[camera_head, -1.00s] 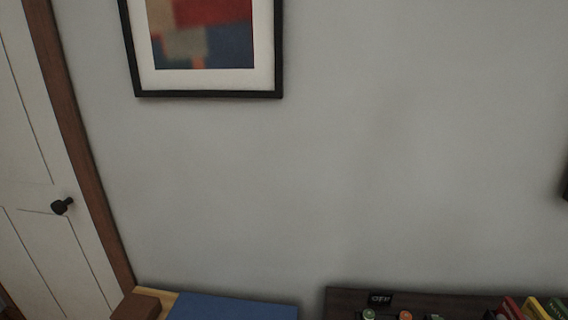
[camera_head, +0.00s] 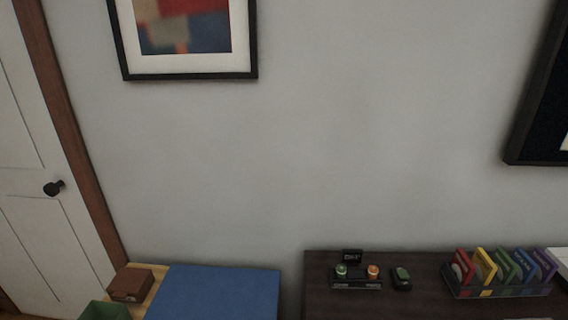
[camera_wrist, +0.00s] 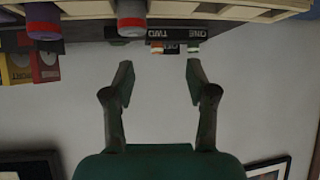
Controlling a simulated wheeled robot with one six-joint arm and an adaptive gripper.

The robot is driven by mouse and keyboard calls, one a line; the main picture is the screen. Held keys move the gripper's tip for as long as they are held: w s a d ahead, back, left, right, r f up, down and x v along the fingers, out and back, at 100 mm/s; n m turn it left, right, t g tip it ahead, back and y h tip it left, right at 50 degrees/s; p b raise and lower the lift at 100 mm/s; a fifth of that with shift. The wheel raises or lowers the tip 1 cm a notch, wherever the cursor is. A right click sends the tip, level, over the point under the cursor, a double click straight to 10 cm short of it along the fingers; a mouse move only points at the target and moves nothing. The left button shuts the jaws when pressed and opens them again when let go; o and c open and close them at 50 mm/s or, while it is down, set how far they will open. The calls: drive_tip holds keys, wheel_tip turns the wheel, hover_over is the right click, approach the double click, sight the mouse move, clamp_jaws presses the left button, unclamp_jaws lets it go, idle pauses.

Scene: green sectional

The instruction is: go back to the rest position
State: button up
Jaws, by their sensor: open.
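My gripper (camera_wrist: 158,78) shows in the wrist view with its two dark fingers well apart and nothing between them. Its green body (camera_wrist: 160,163) fills the lower middle of that view. The wrist picture looks upside down. Beyond the fingers are a plain grey wall and, at the top, a dark surface edge with small items, apart from the fingers. My arm and gripper do not show in the head view.
A blue-topped surface (camera_head: 215,295), brown box (camera_head: 131,284) and green bin (camera_head: 107,311) are left. A white door (camera_head: 35,190) stands far left.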

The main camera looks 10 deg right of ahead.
drive_tip(key=s+a+f+m+h, duration=0.1)
drive_tip(key=s+a+f, duration=0.5)
drive_tip(key=s+a, duration=0.65)
drive_tip(key=s+a+r+t, duration=0.1)
drive_tip(key=s+a+r, duration=0.2)
drive_tip(key=s, duration=0.2)
drive_tip(key=s+a+r+n+t+y, duration=0.1)
drive_tip(key=s+a+r, duration=0.1)
drive_tip(key=s, duration=0.4)
drive_tip(key=s+a+r+n+t+y, duration=0.1)
drive_tip(key=s+a+r, duration=0.2)
drive_tip(key=s, duration=0.3)
drive_tip(key=shift+a+r+t, duration=0.3)
